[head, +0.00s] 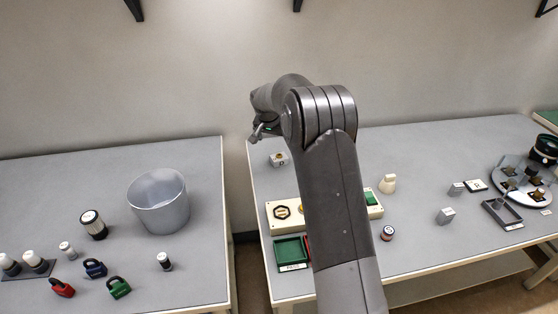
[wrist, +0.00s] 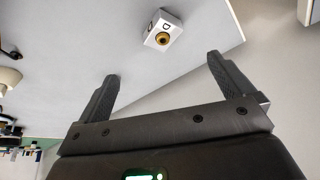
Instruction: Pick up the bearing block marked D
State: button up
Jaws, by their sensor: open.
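The bearing block marked D (head: 279,160) is a small pale block with a yellow-brown ring, on the back left part of the right table. In the wrist view the block (wrist: 161,31) shows its black D and the ring with a dark centre. My gripper (wrist: 163,68) is open and empty, and the block lies beyond its fingertips, apart from them, toward the top of the view. In the head view my gripper (head: 257,134) is above and a little left of the block, partly hidden by my arm.
The block is near a corner of the right table (head: 420,150); a gap separates it from the left table. A cream board (head: 282,213) and green tray (head: 290,251) lie in front of it. A grey bucket (head: 159,201) stands on the left table. Other small blocks (head: 445,215) lie farther right.

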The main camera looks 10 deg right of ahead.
aim_at(279, 155)
jog(key=x, duration=1.3)
jog(key=shift+w, duration=0.45)
jog(key=c, duration=1.2)
